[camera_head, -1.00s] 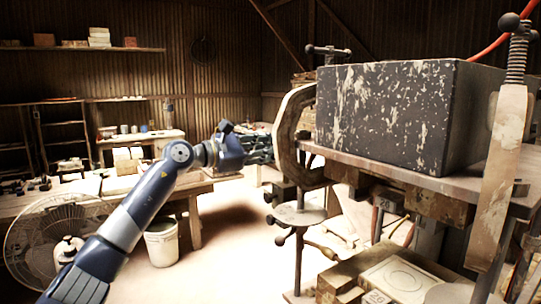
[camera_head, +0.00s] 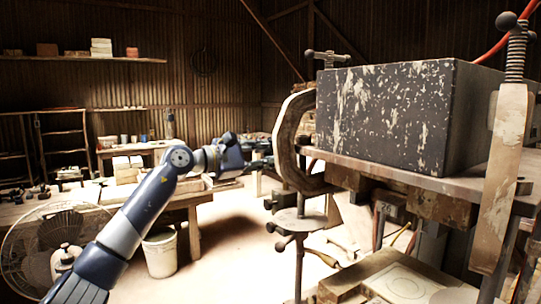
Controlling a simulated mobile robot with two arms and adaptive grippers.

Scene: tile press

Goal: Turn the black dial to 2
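My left arm comes in from the lower left, and its gripper (camera_head: 262,147) is in the middle of the view, just left of the press's curved metal frame. The gripper is dark against a dark, cluttered background, so I cannot tell whether its fingers are open or shut, or whether they touch anything. The press (camera_head: 394,110) is a large worn black block on a bench at the right. I cannot make out the black dial in this view. My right gripper is not in view.
A round metal plate on a stand (camera_head: 298,219) is below the curved frame (camera_head: 285,135). A white bucket (camera_head: 160,252), a fan (camera_head: 40,245) and a wooden table (camera_head: 185,200) are at the left.

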